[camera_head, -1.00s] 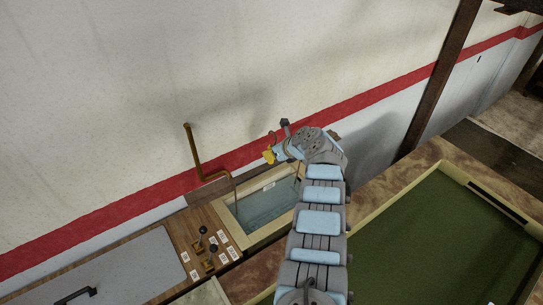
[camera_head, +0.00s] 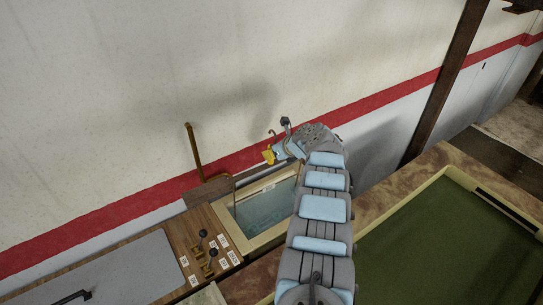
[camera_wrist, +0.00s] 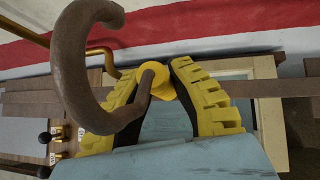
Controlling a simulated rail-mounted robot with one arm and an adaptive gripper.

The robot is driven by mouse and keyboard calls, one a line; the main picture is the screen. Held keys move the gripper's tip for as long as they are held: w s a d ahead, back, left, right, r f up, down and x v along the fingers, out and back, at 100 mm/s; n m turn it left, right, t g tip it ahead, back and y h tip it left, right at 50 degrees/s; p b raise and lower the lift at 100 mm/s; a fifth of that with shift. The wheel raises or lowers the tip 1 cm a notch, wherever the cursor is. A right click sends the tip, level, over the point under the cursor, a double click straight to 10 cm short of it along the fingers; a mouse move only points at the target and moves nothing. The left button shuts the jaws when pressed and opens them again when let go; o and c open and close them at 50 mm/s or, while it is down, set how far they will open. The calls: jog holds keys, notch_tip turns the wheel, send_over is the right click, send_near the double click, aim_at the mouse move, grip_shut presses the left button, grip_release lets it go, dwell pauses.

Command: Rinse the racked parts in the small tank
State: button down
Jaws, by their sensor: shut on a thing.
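My gripper (camera_wrist: 155,66) has yellow ribbed fingers shut on the shank of a brown hooked handle (camera_wrist: 70,65), whose large curve fills the left of the wrist view. A long brown bar (camera_wrist: 262,89) runs across behind the fingers and seems to belong with the handle. In the head view my gripper (camera_head: 268,157) is beyond the far side of the small tank. The tank has a cream rim (camera_head: 258,243) and holds bluish water (camera_head: 265,208). A brown piece (camera_head: 208,191) shows left of the tank's far corner. I cannot make out any hanging parts.
A bent brass pipe (camera_head: 194,150) stands by the wall behind the tank. Black-knobbed levers (camera_head: 205,250) and white labels are on the wooden deck to the left. A grey lid (camera_head: 105,275) lies further left. A large green-bottomed tank (camera_head: 460,240) is at right.

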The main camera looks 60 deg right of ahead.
jog(key=shift+w+d+r+b, duration=0.15)
jog(key=shift+w+b, duration=0.25)
jog(key=shift+b, duration=0.9)
dwell(1.4)
dwell(0.6)
notch_tip(320, 180, up, 13)
jog(key=s+p, duration=0.2)
jog(key=p, duration=0.5)
jog(key=shift+s+a+r, duration=0.15)
jog(key=shift+a+r, duration=0.05)
jog(key=shift+a, duration=0.05)
dwell(0.6)
